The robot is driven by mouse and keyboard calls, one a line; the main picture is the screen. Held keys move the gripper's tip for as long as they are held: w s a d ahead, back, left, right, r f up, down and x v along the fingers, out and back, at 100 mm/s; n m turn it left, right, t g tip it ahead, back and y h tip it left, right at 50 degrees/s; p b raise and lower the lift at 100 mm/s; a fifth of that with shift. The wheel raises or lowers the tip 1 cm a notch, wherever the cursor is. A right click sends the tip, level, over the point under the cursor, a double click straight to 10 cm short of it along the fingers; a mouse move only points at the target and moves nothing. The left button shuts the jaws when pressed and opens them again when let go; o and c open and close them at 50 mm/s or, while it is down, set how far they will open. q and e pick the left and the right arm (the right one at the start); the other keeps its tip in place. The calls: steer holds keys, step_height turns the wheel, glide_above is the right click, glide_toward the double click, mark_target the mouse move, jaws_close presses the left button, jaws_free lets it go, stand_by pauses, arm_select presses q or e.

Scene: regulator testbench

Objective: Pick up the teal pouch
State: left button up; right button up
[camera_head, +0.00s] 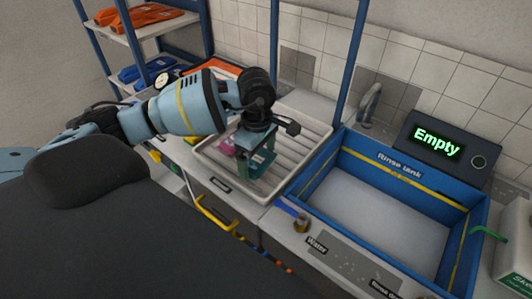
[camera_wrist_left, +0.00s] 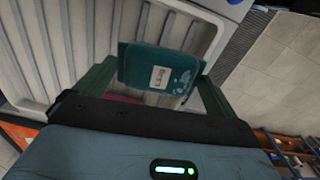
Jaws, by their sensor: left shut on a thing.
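The teal pouch (camera_head: 262,160) is between the fingers of my left gripper (camera_head: 256,146), over the ribbed pale tray (camera_head: 287,170). In the left wrist view the teal pouch (camera_wrist_left: 150,58) shows a white label and a pale patch. The green fingers of my left gripper (camera_wrist_left: 158,80) are at its two sides, shut on it. Whether the pouch still touches the tray is hard to tell. A pink item (camera_head: 228,147) lies on the tray beside the gripper, partly hidden. My right gripper does not show.
The blue rinse tank (camera_head: 476,213) stands right of the tray, with a display (camera_head: 437,141) reading "Empty" behind it. Blue posts (camera_head: 350,75) rise behind the counter. A shelf with orange items (camera_head: 140,17) is at the back left. A white jug (camera_head: 513,245) stands at far right.

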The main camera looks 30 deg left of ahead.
arm_select(q)
steer(key=s+a+r, duration=0.1)
steer(key=s, duration=1.2)
steer(key=shift+a+r+b, duration=0.2)
steer(key=shift+a+b, duration=0.05)
steer(key=shift+b, duration=0.15)
